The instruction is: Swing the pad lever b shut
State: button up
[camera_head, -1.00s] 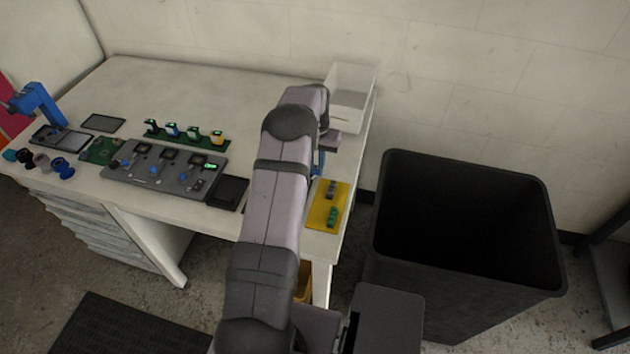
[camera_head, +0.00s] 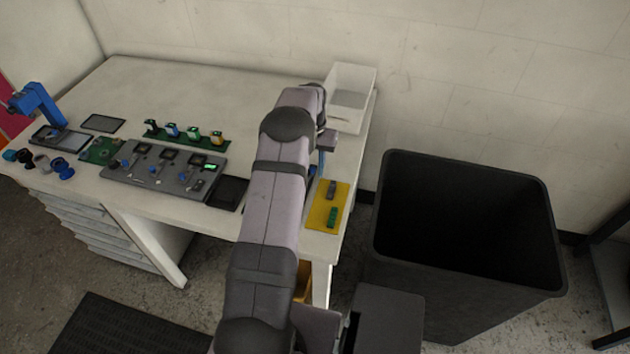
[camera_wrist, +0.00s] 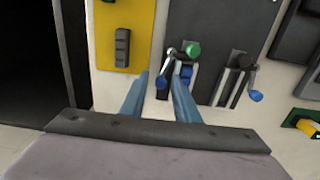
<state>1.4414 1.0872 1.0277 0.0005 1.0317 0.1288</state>
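In the wrist view, a dark grey panel (camera_wrist: 218,25) carries two small lever clamps with metal arms. The nearer clamp (camera_wrist: 178,62) has a green knob (camera_wrist: 193,48) and blue parts. The other clamp (camera_wrist: 238,75), to the right, has a blue knob (camera_wrist: 256,95) at its arm's end. No label shows which is lever b. My gripper (camera_wrist: 161,76) has its two blue fingers apart, with the lower end of the nearer clamp between or just beyond the tips. I cannot tell whether they touch. In the head view my arm hides the panel and clamps.
A yellow mat (camera_head: 318,216) with a grey and a green block lies beside the panel. A clear bin (camera_head: 352,84) stands at the table's back corner. A large black bin (camera_head: 470,290) stands on the floor to the right. A grey console (camera_head: 130,176) lies left of my arm.

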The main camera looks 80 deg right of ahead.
jog(key=shift+r+p, duration=1.4)
jog(key=shift+r, duration=0.9)
jog(key=shift+r+p, duration=1)
jog(key=shift+r, duration=0.5)
